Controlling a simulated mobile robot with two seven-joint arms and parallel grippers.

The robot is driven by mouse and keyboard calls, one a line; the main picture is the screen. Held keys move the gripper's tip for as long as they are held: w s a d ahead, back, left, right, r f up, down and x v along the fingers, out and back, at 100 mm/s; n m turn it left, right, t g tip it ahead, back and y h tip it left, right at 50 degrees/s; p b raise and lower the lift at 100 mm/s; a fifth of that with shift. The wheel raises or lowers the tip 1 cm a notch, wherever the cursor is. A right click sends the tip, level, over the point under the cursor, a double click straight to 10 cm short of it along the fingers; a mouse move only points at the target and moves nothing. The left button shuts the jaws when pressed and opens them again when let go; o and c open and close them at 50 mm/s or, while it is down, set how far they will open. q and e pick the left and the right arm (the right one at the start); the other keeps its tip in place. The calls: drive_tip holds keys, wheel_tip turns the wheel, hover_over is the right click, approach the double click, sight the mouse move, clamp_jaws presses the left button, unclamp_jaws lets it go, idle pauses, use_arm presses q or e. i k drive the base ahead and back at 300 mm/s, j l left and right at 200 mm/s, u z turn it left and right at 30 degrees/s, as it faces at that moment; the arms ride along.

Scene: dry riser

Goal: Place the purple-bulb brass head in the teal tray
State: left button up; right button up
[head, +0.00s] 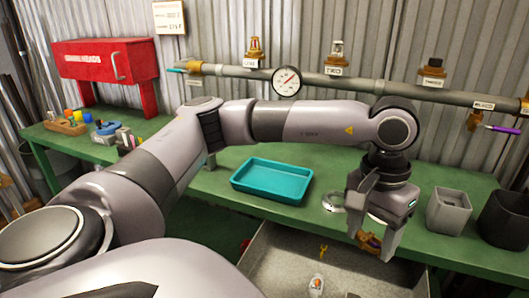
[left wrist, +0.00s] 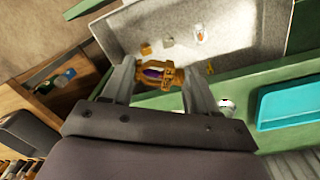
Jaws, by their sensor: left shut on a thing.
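My left gripper (head: 372,242) is shut on the purple-bulb brass head (head: 369,243). In the left wrist view the brass head (left wrist: 168,76) sits between the two fingers, with its purple bulb showing inside the brass frame. In the head view the fingers hide part of it. It hangs over the front edge of the green bench, above the grey bin. The teal tray (head: 272,192) lies flat on the bench, to the left of the gripper, and looks empty. Part of the tray (left wrist: 285,107) also shows at the right of the left wrist view.
The grey bin (head: 270,257) below the bench front holds several small things. A grey square cup (head: 449,211) and a dark pot (head: 506,218) stand right of the gripper. A pipe (head: 355,84) with brass heads and a gauge (head: 287,81) runs along the back. A red cabinet (head: 105,70) stands left.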

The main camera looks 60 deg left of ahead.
sight(272, 183)
drive_tip(key=j, duration=1.35)
